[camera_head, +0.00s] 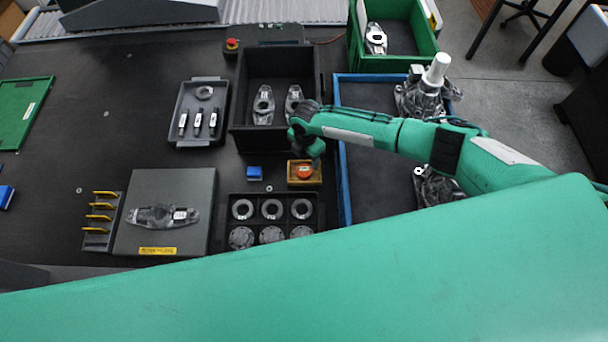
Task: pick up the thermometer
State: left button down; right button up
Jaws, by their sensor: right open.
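I cannot pick out a thermometer for certain. Three slim black-and-white pieces (197,123) lie side by side in a small grey tray (180,95), below a metal ring. A small yellow box (291,180) holds a round orange-red piece (305,171). My right gripper (312,152) comes in from the right and hangs at the lower right corner of the black bin, just above the yellow box in the picture. It is open; its fingertips are small and partly hidden by the hand, and I see nothing between them. My left gripper is not in view.
A black bin (241,100) holds metal parts. A blue-rimmed tray (345,190) with castings lies under my right arm. A ring tray (236,209), a grey plate (190,190) with a casting and a yellow-slotted rack (99,240) stand nearer. The dark table's left-middle is free.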

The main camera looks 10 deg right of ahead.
aim_at(304, 170)
notch_tip(304, 170, down, 3)
jog(key=shift+r+b, duration=0.15)
jog(key=shift+b, duration=0.55)
jog(key=shift+s, duration=0.1)
jog(key=f+b, duration=0.2)
jog(key=f, duration=0.1)
jog(key=f+b, duration=0.1)
jog(key=b, duration=0.1)
jog(key=shift+a+f, duration=0.25)
jog(key=shift+a, duration=0.05)
jog(key=shift+f+b, duration=0.35)
jog(key=shift+f, duration=0.2)
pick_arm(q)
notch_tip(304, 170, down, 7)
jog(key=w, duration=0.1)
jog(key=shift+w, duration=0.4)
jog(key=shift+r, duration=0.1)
pick_arm(e)
jog(key=shift+c, duration=0.2)
jog(key=c, duration=0.7)
